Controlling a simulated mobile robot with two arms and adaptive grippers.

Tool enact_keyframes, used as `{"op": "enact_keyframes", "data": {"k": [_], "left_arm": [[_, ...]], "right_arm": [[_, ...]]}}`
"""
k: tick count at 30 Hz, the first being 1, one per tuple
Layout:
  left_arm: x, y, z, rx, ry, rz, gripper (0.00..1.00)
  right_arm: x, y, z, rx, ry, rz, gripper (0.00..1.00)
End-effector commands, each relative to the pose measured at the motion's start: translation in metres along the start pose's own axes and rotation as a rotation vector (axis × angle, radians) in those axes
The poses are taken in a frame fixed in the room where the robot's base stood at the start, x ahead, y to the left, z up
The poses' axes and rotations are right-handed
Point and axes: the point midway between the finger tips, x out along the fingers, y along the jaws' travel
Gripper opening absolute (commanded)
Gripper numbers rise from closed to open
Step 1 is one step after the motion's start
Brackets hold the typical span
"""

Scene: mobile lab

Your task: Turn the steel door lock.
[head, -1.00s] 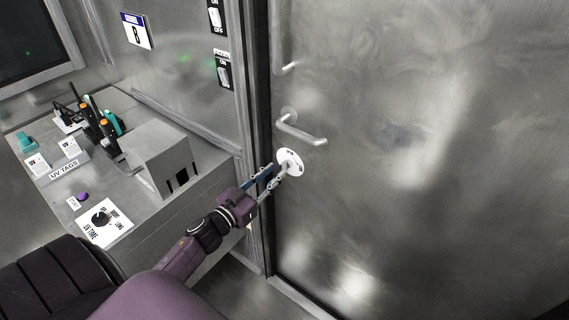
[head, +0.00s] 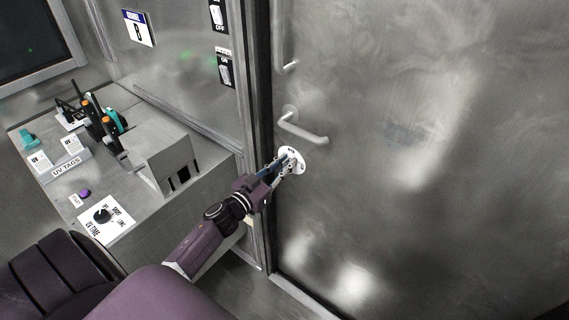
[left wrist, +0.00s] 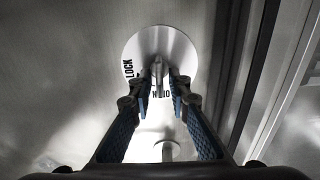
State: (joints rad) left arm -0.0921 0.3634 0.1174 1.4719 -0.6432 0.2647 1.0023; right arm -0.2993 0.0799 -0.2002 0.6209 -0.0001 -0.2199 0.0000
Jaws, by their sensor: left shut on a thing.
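The steel door lock is a round white plate (head: 299,158) with dark lettering, low beside the door's left edge and under the door handle. In the left wrist view the plate (left wrist: 150,42) fills the top middle, with "LOCK" printed at its left rim and more letters at the bottom. A small steel turn knob (left wrist: 158,70) stands out from its centre. My left gripper (head: 286,164) is at the plate, and its two blue-padded fingers (left wrist: 159,92) are shut on the knob from both sides. The fingers hide part of the plate. My right gripper is not in view.
The grey metal door (head: 430,200) has a lever handle (head: 302,128) just above the lock. The door frame (head: 262,110) runs close to its left. A bench (head: 140,135) with a grey box (head: 165,160) and several tools stands left. Wall switches (head: 225,72) are above.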

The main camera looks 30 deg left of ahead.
Motion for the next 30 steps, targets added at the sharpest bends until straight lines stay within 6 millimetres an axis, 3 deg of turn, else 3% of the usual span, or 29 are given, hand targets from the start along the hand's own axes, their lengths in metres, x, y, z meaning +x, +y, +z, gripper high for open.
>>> {"op": "enact_keyframes", "data": {"k": [14,30], "left_arm": [[0.0,0.002,0.001,0.14,0.0,0.0,0.0],[0.0,0.008,0.004,0.633,0.0,0.001,0.0]], "right_arm": [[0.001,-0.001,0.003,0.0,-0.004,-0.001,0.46],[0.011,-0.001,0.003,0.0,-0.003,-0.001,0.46]]}}
